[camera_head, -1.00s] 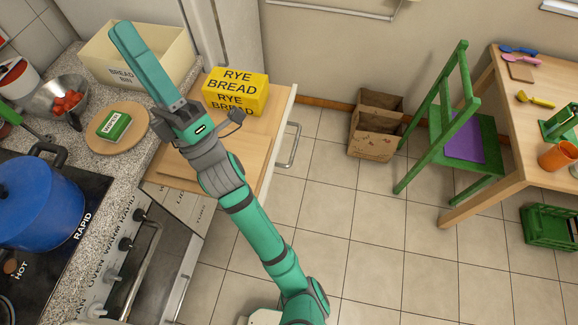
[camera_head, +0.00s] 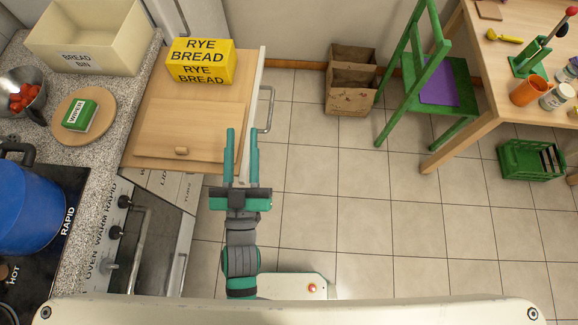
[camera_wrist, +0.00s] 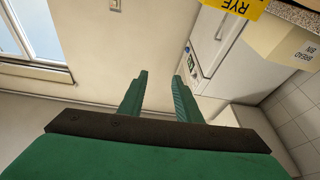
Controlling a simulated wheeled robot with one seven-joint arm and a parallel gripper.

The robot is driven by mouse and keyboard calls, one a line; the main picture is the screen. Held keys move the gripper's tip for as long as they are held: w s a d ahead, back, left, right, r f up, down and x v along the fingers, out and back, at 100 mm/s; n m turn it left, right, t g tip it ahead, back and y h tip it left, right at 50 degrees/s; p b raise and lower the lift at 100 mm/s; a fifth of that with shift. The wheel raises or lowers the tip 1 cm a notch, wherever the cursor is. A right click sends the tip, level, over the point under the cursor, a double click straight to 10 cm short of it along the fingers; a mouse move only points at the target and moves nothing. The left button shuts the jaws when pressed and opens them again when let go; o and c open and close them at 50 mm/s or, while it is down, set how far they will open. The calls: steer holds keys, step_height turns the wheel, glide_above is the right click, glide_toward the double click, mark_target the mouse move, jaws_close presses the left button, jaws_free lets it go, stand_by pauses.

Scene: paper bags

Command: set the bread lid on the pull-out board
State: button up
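The bread lid (camera_head: 205,128), a flat wooden panel with a small knob, lies flat on the front part of the pull-out board (camera_head: 165,85). The open cream bread bin (camera_head: 95,38) stands on the counter to the left, with no lid on it. My gripper (camera_head: 242,132) is open and empty, its fingers apart beside the lid's right edge in the head view. Contact between finger and lid cannot be told. In the wrist view my gripper (camera_wrist: 160,76) also shows open with nothing between the fingers; the lid is not in that view.
A yellow rye bread pack (camera_head: 201,62) sits on the board behind the lid. A round wooden board (camera_head: 83,115) with a green pack is on the counter. A drawer handle (camera_head: 267,108) juts out at right. The tiled floor (camera_head: 310,180) right of my arm is clear.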

steer(key=s+d+f+g, duration=0.3)
steer(key=s+d+f, duration=0.2)
steer(key=s+f, duration=0.2)
steer(key=s+d+f+m+g, duration=0.1)
steer(key=s+d+f+g, duration=0.2)
steer(key=s, duration=0.7)
step_height(320, 180, down, 4)
steer(key=shift+s+d+f, duration=0.15)
steer(key=shift+s+d, duration=0.25)
steer(key=shift+d, duration=0.75)
